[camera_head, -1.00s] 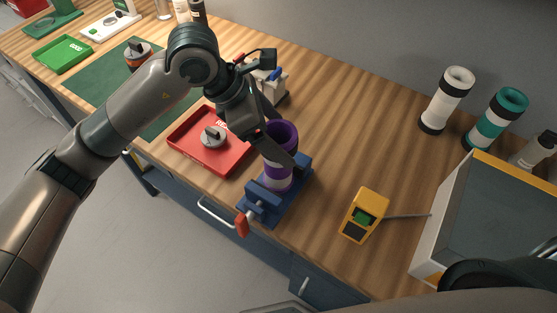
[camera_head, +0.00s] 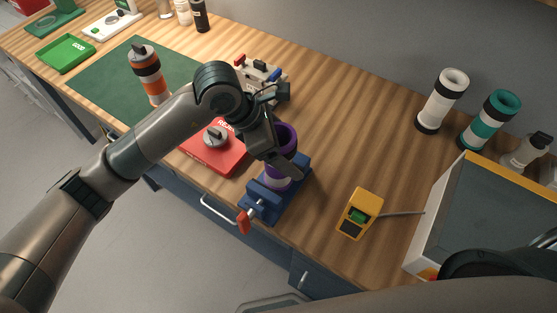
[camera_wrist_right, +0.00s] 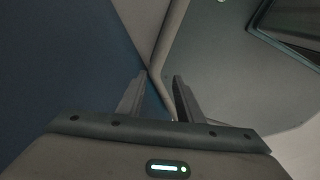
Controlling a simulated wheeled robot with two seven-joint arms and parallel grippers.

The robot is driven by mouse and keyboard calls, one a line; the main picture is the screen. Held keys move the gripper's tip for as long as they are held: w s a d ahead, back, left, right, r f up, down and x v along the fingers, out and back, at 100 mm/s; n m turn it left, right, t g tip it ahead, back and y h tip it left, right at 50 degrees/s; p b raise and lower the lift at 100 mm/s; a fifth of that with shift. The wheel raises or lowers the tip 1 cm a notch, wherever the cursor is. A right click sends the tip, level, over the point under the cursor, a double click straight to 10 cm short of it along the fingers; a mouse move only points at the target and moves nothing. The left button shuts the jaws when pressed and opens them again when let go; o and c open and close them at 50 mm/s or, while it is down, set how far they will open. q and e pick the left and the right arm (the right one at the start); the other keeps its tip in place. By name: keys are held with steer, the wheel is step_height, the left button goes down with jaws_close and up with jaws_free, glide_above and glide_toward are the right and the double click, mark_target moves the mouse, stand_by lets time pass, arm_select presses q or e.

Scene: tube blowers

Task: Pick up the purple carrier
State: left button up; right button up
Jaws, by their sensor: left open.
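The purple carrier (camera_head: 285,135) is a tube with a purple rim and a white band lower down. It stands upright in the blue vise (camera_head: 262,205) at the table's front edge. My left gripper (camera_head: 275,158) is open at the carrier, with one finger across its near side. The other finger is mostly hidden, so I cannot tell whether the fingers touch the carrier. My right gripper (camera_wrist_right: 160,98) shows in the right wrist view with its fingers apart and nothing between them.
A red tray (camera_head: 226,166) holding a grey disc part lies left of the vise. A yellow meter (camera_head: 359,213) and a large box (camera_head: 470,215) stand to the right. An orange carrier (camera_head: 149,76) stands on the green mat. White (camera_head: 442,100) and teal (camera_head: 489,120) carriers stand behind.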

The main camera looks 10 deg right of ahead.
stand_by(0.4)
arm_select(q)
steer(key=c, duration=1.6)
steer(key=shift+r, duration=0.1)
steer(key=shift+r+b, duration=0.7)
steer(key=shift+r, duration=0.05)
step_height(320, 180, up, 2)
steer(key=shift+b, duration=0.65)
steer(key=s+d+r+b, duration=0.2)
steer(key=s+r+b, duration=0.2)
steer(key=s+r, duration=0.3)
steer(key=shift+s+r, duration=0.2)
steer(key=shift+s, duration=2.05)
